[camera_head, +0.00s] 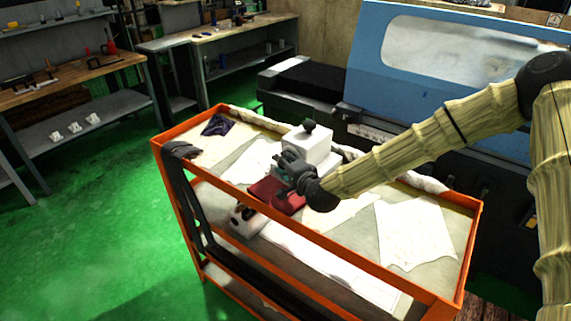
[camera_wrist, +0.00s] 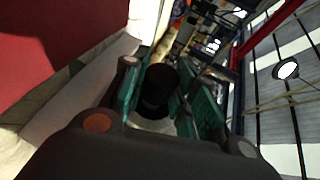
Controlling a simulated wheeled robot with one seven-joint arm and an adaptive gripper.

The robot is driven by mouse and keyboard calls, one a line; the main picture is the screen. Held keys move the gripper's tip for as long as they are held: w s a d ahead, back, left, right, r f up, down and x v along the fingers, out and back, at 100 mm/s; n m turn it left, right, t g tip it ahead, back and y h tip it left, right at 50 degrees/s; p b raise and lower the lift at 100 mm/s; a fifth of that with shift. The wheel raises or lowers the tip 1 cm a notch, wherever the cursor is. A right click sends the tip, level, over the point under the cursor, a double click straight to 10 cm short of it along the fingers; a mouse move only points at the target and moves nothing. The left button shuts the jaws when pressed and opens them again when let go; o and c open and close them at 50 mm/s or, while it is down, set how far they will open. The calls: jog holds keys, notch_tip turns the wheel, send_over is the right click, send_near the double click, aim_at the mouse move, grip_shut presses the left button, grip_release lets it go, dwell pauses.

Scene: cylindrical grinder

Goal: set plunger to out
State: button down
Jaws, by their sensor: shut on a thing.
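A white block-shaped device (camera_head: 307,146) stands on the orange cart, with a black knob on its top. My gripper (camera_head: 287,168) is at the near side of this device and hides part of it. In the wrist view, a black cylindrical plunger (camera_wrist: 160,84) with a pale part below it sits between the teal pads of my gripper (camera_wrist: 158,95). The fingers are shut on it. How far the plunger stands out cannot be told.
A dark red flat thing (camera_head: 277,196) lies on the orange cart (camera_head: 340,244) under my gripper. White cloths (camera_head: 414,235) lie at the right. A blue machine (camera_head: 390,100) stands behind. Green floor (camera_head: 90,240) is open at the left.

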jog(key=s+a+b, duration=0.1)
jog(key=s, duration=0.1)
jog(key=s+a+b, duration=0.1)
jog(key=s+a, duration=0.1)
jog(key=shift+s+a, duration=0.2)
jog(key=shift+a, duration=0.1)
jog(key=shift+f, duration=0.1)
jog(key=c, duration=1.1)
grip_release()
jog(key=shift+a, duration=0.1)
jog(key=v, duration=1.2)
